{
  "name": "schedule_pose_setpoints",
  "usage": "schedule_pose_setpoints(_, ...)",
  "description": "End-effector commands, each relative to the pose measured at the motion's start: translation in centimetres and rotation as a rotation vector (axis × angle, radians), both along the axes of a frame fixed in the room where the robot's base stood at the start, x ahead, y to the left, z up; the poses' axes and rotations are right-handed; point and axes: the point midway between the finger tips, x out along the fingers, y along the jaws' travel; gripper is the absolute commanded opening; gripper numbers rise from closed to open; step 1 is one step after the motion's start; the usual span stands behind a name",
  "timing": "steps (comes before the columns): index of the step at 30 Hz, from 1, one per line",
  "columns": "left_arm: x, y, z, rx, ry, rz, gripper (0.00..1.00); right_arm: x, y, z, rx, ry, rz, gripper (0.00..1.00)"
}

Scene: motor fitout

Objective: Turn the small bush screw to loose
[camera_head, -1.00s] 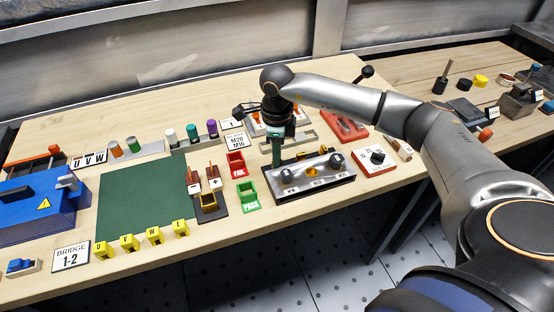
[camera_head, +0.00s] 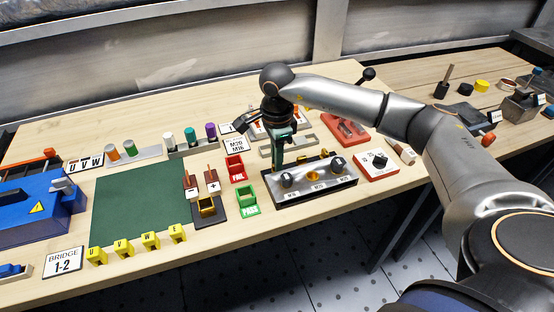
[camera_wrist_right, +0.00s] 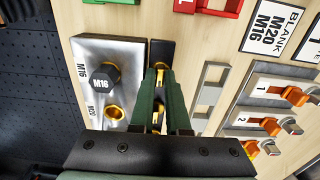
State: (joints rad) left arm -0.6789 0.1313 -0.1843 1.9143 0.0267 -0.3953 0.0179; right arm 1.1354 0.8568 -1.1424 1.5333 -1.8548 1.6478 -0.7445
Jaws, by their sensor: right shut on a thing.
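The bush block (camera_head: 325,183) is a silver plate with black ends and sides, with two black caps and a gold bush (camera_head: 312,177) between them. In the right wrist view, the block (camera_wrist_right: 88,48) shows its black M16 cap (camera_wrist_right: 100,76) and gold M20 bush (camera_wrist_right: 114,112). My right gripper (camera_head: 279,166) points down at the block's back edge. In the wrist view, its green fingers (camera_wrist_right: 160,80) are shut on a small gold screw (camera_wrist_right: 160,70) at the black strip beside the plate. The fingers partly hide the screw. My left gripper is not in view.
A grey slotted frame (camera_wrist_right: 210,90) and orange-levered clamps (camera_wrist_right: 268,125) stand close to the gripper. A red FAIL bin (camera_head: 235,170) and a green PASS bin (camera_head: 247,205) are left of the block. A switch plate (camera_head: 377,166) is at its right.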

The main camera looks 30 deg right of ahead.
Motion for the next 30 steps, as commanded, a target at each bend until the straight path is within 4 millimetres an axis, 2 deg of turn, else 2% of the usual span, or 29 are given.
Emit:
schedule_pose_setpoints(8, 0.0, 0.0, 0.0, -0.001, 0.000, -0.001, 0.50, 0.1, 0.1, 0.2, 0.002, -0.005, 0.003, 0.00)
schedule_pose_setpoints(9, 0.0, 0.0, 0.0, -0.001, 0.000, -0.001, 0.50, 0.1, 0.1, 0.2, 0.002, -0.005, 0.003, 0.17)
schedule_pose_setpoints(16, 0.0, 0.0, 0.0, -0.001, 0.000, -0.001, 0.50, 0.1, 0.0, 0.1, 0.002, -0.002, 0.002, 0.43)
schedule_pose_setpoints(25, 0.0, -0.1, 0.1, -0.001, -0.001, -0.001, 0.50, 0.0, 0.0, 0.2, 0.001, -0.001, 0.001, 0.44)
schedule_pose_setpoints(30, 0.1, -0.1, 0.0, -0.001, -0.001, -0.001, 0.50, 0.1, 0.0, 2.2, 0.002, -0.005, 0.001, 0.44)
